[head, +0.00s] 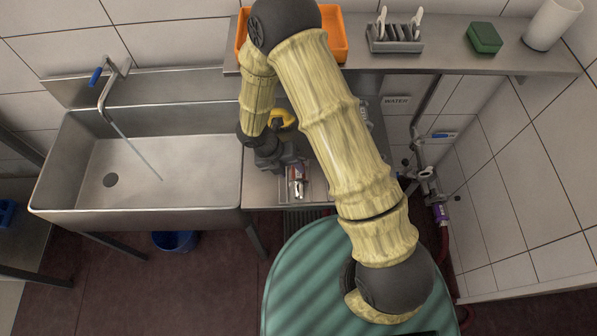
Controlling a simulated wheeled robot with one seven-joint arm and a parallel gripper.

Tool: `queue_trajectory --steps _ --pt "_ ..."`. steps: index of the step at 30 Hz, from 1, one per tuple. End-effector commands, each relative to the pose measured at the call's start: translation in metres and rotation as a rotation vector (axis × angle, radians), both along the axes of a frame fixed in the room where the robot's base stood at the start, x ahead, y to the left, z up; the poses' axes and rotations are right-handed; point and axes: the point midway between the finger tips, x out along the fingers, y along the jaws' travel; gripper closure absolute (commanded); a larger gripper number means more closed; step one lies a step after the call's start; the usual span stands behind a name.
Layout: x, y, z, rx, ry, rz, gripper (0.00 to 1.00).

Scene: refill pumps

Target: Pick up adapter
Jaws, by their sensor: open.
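My gripper (288,166) is at the end of my arm, over the steel counter right of the sink. Its dark body shows, but its fingers are small and partly hidden. It is open. Just below and beside it, a small fitting with a pale metallic end and a reddish part (298,186), possibly the adapter, sits in a shallow clear tray (284,192). I cannot tell whether the fingers are around the fitting or touch it. My arm hides part of the counter to the right.
The steel sink (75,170) with running tap (108,95) is at left. An orange bin (333,40), grey rack (396,40) and green block (484,38) are on the shelf above. A yellow object (283,118) lies behind the gripper. Pipes with a blue-handled valve (438,135) run along the right wall.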

Motion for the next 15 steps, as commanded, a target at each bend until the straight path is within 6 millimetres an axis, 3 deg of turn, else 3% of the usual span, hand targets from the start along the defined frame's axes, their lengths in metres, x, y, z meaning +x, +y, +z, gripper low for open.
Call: queue_trajectory --steps 10,15 --pt "0.000 -0.001 -0.002 0.000 0.000 0.000 0.56" --pt "0.001 -0.005 -0.012 -0.002 0.002 -0.001 0.56"
